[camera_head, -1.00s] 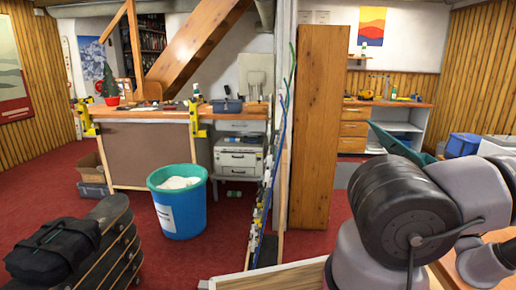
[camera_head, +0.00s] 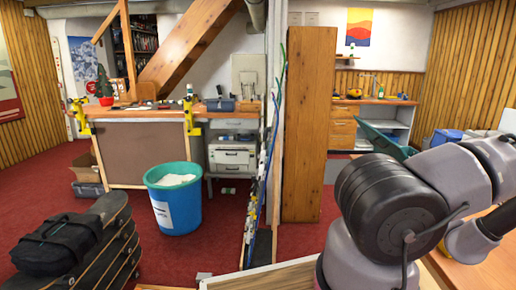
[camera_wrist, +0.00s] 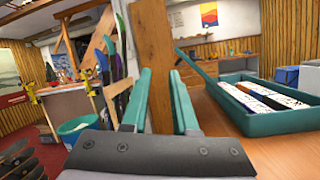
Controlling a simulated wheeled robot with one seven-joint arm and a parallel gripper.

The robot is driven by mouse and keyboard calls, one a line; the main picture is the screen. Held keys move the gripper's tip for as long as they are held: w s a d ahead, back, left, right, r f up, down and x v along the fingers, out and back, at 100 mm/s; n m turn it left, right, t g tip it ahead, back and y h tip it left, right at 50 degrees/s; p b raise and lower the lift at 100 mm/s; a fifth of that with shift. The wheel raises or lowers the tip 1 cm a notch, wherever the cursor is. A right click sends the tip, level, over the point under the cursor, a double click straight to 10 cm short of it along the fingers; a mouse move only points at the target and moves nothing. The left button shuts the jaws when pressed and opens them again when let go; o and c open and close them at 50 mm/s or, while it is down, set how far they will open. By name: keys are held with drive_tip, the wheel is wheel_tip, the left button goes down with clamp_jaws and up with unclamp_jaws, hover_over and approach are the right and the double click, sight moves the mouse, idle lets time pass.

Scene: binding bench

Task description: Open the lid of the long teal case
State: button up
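The long teal case (camera_wrist: 285,126) lies on a wooden bench top at the right of the wrist view, with white and patterned items inside. Its top is uncovered. A teal panel (camera_wrist: 198,66), apparently its lid, stands tilted up at the case's left end; it also shows in the head view (camera_head: 385,142), partly behind my arm. Whether the panel is fully open I cannot tell. My gripper (camera_wrist: 160,72) has two teal fingers spread apart with nothing between them. It is left of the case and apart from it. The head view does not show the fingertips.
The wooden bench top (camera_wrist: 220,120) has bare room left of the case. A tall wooden cabinet (camera_head: 309,125) stands beyond. Blue boxes (camera_head: 446,138) are at right.

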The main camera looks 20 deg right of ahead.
drive_tip(key=w+a+r+n+g+y, duration=0.3)
drive_tip(key=w+a+r+n+y, duration=0.15)
drive_tip(key=a+n+y, duration=0.3)
drive_tip(key=w+a+r+n+g+y, duration=0.3)
drive_tip(key=w+a+n+y, duration=0.25)
drive_tip(key=a+y, duration=0.2)
drive_tip(key=a+r+n+g+y, duration=0.1)
drive_tip(key=a+r+n+g, duration=0.1)
drive_tip(key=a+n+g, duration=0.4)
drive_tip(key=a+r+n+g, duration=0.3)
drive_tip(key=a+n, duration=0.1)
drive_tip(key=a, duration=0.5)
drive_tip(key=s+a+r+n+h, duration=0.4)
drive_tip(key=a+r+n, duration=0.3)
drive_tip(key=s+a+r+n+h, duration=0.4)
drive_tip(key=s+a+r+n, duration=0.1)
drive_tip(key=a+r+n, duration=0.2)
drive_tip(key=shift+s+a+r+h, duration=0.25)
drive_tip(key=shift+a+r+h, duration=0.15)
drive_tip(key=shift+r, duration=0.4)
drive_tip(key=shift+s+r+n+t, duration=0.2)
drive_tip(key=shift+r+n+t, duration=0.1)
drive_tip(key=shift+c, duration=0.9)
drive_tip(key=shift+r, duration=0.2)
clamp_jaws()
